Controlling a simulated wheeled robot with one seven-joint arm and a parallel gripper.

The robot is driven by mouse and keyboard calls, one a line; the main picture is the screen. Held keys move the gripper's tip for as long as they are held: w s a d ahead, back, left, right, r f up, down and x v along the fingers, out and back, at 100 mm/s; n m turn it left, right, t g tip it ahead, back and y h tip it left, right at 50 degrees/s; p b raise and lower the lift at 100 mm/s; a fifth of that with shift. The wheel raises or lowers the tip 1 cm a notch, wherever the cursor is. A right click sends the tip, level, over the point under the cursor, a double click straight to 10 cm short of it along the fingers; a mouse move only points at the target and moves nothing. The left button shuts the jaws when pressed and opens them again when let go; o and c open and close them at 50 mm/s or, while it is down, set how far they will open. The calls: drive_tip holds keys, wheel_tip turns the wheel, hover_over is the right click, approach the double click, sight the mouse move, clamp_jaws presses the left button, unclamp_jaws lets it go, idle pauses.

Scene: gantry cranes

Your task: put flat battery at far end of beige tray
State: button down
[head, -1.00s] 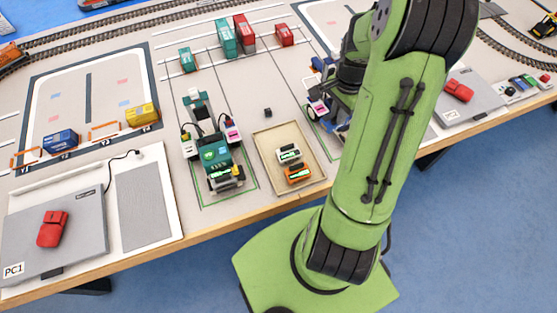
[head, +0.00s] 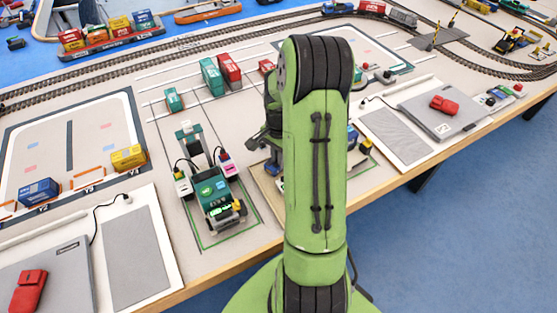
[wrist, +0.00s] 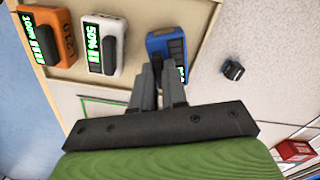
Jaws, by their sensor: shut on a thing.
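In the wrist view my gripper (wrist: 160,85) is shut on a blue battery (wrist: 165,42), its fingers at the battery's near end. The blue battery's display is mostly dark, with a little green at one edge; I cannot read its charge. It is over or in the beige tray (wrist: 135,15), beside a white battery (wrist: 100,42) marked 50%. An orange battery (wrist: 47,37) with green bars lies beyond the white one. I cannot tell whether the blue battery touches the tray floor. In the head view my arm hides most of the tray (head: 268,207).
A small black cube (wrist: 232,70) and a red block (wrist: 294,150) lie outside the tray. Another vehicle partly shows right of my arm. Grey laptops are on both sides.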

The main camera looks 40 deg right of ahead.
drive_tip(key=shift+f, duration=0.1)
drive_tip(key=shift+f, duration=0.2)
drive_tip(key=c, duration=1.2)
unclamp_jaws()
drive_tip(key=shift+o, duration=0.2)
